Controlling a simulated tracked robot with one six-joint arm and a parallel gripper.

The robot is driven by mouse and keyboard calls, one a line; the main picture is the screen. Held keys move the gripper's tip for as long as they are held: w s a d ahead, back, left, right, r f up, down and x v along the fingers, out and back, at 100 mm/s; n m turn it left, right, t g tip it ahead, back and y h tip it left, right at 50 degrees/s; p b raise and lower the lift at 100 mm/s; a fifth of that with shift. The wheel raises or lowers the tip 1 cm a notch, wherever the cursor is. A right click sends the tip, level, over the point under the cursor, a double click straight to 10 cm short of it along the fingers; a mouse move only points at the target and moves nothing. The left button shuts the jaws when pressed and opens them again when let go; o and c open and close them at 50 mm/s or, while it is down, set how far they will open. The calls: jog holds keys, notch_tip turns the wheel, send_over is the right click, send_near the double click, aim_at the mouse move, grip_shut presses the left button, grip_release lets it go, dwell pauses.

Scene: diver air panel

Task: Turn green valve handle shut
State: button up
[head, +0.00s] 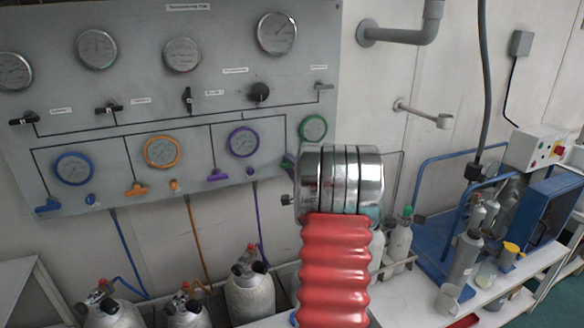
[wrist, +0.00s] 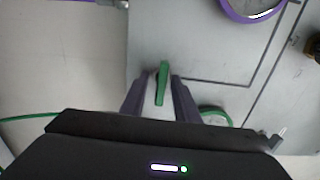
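The green valve handle (wrist: 162,84) shows in the wrist view as a narrow bar standing out from the grey panel (wrist: 185,45). My gripper (wrist: 160,92) is open, with one dark finger on each side of the handle. A gap shows between the handle and each finger, so it is not clamped. In the head view my red and silver arm covers most of this spot. Only a small bit of green shows beside the arm's left edge, below the green-rimmed gauge (head: 313,128).
The purple handle (head: 218,175) and purple gauge (head: 242,142) are left of my arm. Orange and blue valves sit farther left. Grey cylinders (head: 249,295) stand below the panel. A bench (head: 405,300) with bottles is at the right.

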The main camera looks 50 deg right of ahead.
jog(key=v, duration=1.3)
jog(key=shift+s+a, duration=0.15)
jog(key=shift+s, duration=0.2)
jog(key=shift+f, duration=0.1)
